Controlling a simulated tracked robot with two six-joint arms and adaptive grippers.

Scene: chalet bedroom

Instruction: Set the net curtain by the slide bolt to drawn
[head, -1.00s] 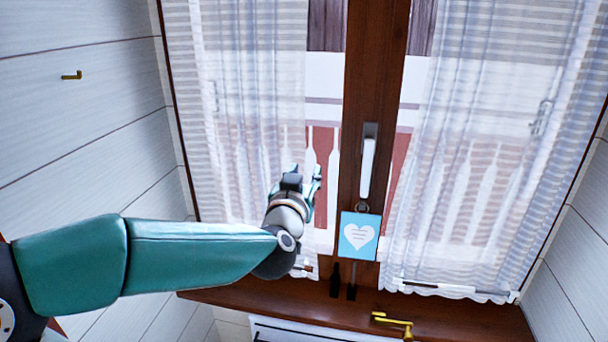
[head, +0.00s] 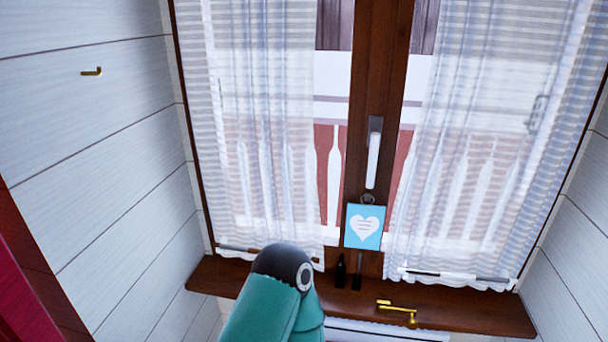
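Two sheer white net curtains hang over the window. The left curtain (head: 265,140) covers most of its pane, with a bare strip of glass beside the central frame. The right curtain (head: 490,150) covers most of its pane, with a narrow bare gap along its left edge. Two small dark fittings (head: 340,272) stand at the foot of the central frame; I cannot tell whether either is the slide bolt. A teal arm of mine rises from the bottom edge, its dark joint in front of the sill. Neither gripper shows.
A white window handle (head: 373,158) is on the central frame, with a blue heart card (head: 364,227) below it. A brass fitting (head: 398,313) is at the wooden sill (head: 470,318). A brass hook (head: 91,71) is on the left wall. Red shows at the lower left edge.

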